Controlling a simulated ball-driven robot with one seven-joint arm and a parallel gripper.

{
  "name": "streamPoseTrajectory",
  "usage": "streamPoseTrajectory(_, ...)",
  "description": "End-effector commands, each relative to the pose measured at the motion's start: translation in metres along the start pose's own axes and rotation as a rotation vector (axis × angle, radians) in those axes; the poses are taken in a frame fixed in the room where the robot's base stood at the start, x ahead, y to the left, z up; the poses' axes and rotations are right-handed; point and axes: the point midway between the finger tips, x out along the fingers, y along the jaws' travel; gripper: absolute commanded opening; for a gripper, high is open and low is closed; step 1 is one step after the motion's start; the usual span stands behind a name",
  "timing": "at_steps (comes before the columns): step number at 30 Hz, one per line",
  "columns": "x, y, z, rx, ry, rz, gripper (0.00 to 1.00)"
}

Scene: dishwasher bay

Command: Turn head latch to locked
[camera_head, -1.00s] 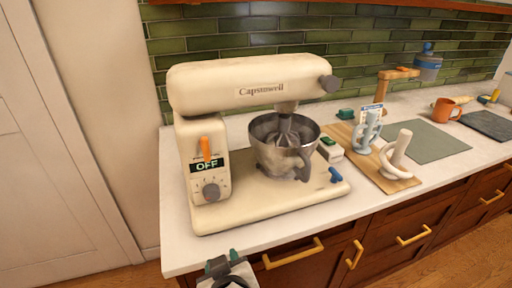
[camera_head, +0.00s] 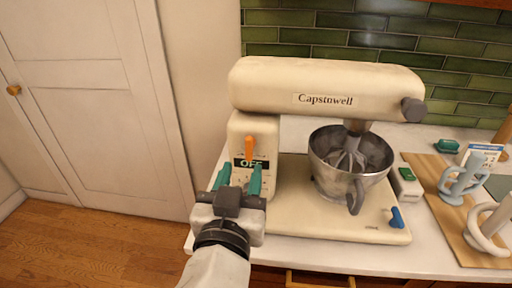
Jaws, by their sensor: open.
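A cream stand mixer (camera_head: 325,85) stands on the white counter, its head lowered over a steel bowl (camera_head: 350,165) with a whisk inside. An orange lever (camera_head: 249,147) sticks up on the mixer's column above a dark panel reading OFF, which my gripper partly covers. A blue lever (camera_head: 397,217) is at the front right of the mixer's base. A dark knob (camera_head: 412,110) is on the right end of the head. My gripper (camera_head: 240,178) is open, with teal fingers pointing at the column just below the orange lever. I cannot tell whether the fingers touch the mixer.
To the right are a small white-and-green box (camera_head: 405,186), a wooden board (camera_head: 440,212), a blue-grey looped object (camera_head: 463,179) and a white looped object (camera_head: 488,222). Gold drawer handles (camera_head: 318,281) stick out below the counter. The floor (camera_head: 95,240) at left is clear.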

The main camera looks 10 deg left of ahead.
Motion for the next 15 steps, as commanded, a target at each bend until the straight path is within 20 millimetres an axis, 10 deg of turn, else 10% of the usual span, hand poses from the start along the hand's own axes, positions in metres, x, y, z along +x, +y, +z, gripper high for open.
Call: streamPoseTrajectory(15, 0.070, 0.001, 0.000, -0.001, -0.001, 0.002, 0.42)
